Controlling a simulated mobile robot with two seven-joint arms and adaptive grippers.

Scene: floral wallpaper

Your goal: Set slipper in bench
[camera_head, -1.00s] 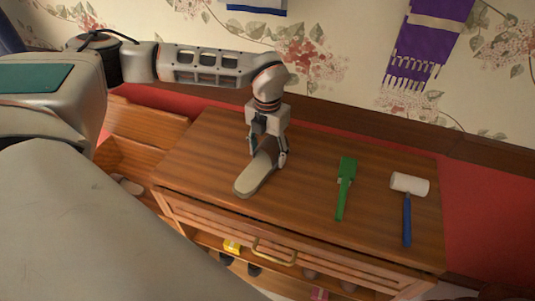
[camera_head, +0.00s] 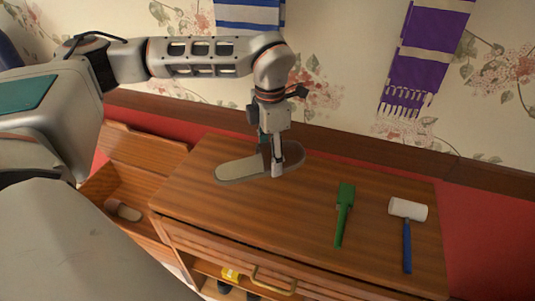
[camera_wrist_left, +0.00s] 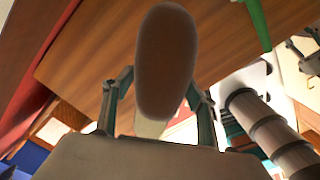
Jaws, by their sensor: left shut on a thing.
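My left gripper (camera_head: 271,165) is shut on a slipper (camera_head: 240,170) with a pale sole and a brown upper. It holds the slipper lengthwise over the left part of the wooden cabinet top, with the pale end pointing left. I cannot tell how large the gap below it is. In the left wrist view the slipper (camera_wrist_left: 166,65) fills the middle between the two fingers. The wooden bench (camera_head: 150,155) stands left of the cabinet, with an open compartment. Another slipper (camera_head: 123,210) lies inside it. My arm partly hides the bench. My right gripper is not seen.
Scarves (camera_head: 428,55) hang on the wall behind.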

